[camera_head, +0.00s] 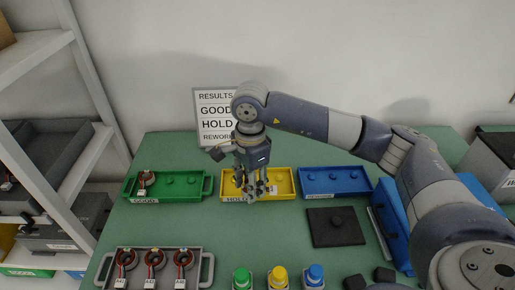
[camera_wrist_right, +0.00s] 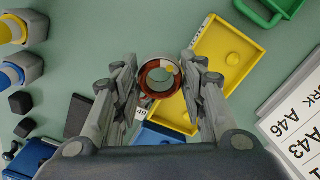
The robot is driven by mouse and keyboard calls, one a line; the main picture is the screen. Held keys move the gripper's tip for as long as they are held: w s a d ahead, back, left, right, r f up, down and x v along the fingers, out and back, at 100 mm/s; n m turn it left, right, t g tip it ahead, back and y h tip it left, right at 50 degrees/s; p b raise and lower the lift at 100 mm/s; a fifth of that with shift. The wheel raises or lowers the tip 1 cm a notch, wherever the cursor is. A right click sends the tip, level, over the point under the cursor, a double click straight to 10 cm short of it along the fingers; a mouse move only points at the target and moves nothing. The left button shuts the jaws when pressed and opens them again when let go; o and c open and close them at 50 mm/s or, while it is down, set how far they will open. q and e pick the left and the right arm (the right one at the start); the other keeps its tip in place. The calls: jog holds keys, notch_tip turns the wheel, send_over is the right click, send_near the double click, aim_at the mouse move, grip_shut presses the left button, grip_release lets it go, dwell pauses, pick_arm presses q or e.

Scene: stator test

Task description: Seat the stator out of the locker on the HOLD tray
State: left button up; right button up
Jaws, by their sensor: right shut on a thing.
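The yellow HOLD tray (camera_head: 286,183) lies between the green and blue trays at the back of the table. My right gripper (camera_head: 256,190) is over its left half, pointing down. In the wrist view my right gripper (camera_wrist_right: 160,90) is shut on the stator (camera_wrist_right: 148,92), a copper-coloured ring with a white tag (camera_wrist_right: 141,112). The HOLD tray (camera_wrist_right: 222,78) is beyond the stator there. In the head view the fingers largely hide the stator, and I cannot tell whether it touches the tray. My left gripper is not in view.
The green GOOD tray (camera_head: 190,187) holds one stator (camera_head: 147,179). The blue tray (camera_head: 345,187) looks empty. A grey tray (camera_head: 208,268) holds three stators. Green (camera_head: 242,278), yellow (camera_head: 278,278) and blue (camera_head: 315,276) buttons stand in front. A dark pad (camera_head: 322,236) lies right of centre.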

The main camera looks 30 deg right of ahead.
jog(key=w+d+m, duration=0.2)
jog(key=w+m, duration=0.1)
jog(key=m, duration=0.3)
jog(key=w+d+m+p, duration=0.1)
jog(key=w+d+m, duration=0.1)
jog(key=m, duration=0.5)
jog(key=w+d+m+p, duration=0.1)
jog(key=w+d+m, duration=0.2)
jog(key=m, duration=0.3)
jog(key=shift+w+f, duration=0.3)
jog(key=shift+w, duration=0.6)
jog(key=shift+f+b, duration=1.25)
jog(key=shift+f, duration=1)
jog(key=shift+f, duration=0.15)
jog(key=shift+f+b, duration=0.6)
jog(key=shift+f, duration=0.2)
jog(key=shift+f, duration=0.3)
jog(key=o, duration=1.1)
